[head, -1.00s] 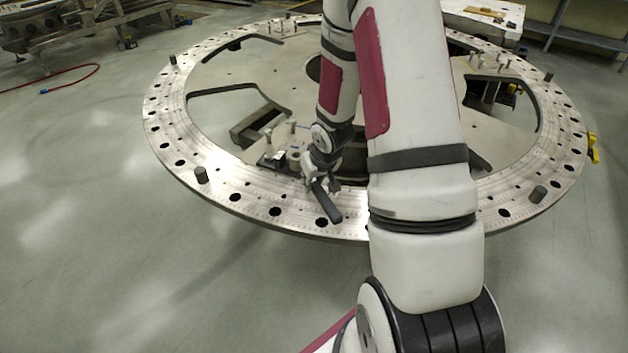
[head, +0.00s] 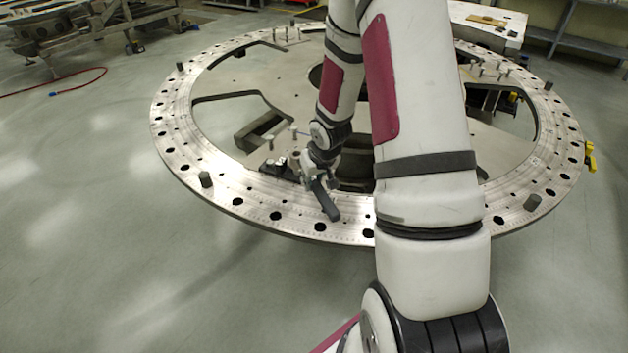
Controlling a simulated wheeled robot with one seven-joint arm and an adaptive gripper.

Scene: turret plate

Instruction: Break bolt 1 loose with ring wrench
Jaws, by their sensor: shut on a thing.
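The turret plate (head: 232,198) is a large, flat metal ring with many holes. My gripper (head: 318,178) is over the near inner part of the ring, shut on a dark-handled tool that appears to be the ring wrench (head: 325,202). The handle slants down and right over the ring's near band. The wrench's ring end is hidden at the gripper, so I cannot tell whether it is around a bolt. Small upright bolts (head: 270,142) stand just left of my gripper; which one is bolt 1 cannot be told.
Dark pegs (head: 205,180) stand up from the ring. A yellow clamp-like part (head: 590,156) sits at its right edge. Large openings (head: 225,110) break the plate. A red hose (head: 80,85) lies on the floor at left. The floor in front is clear.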

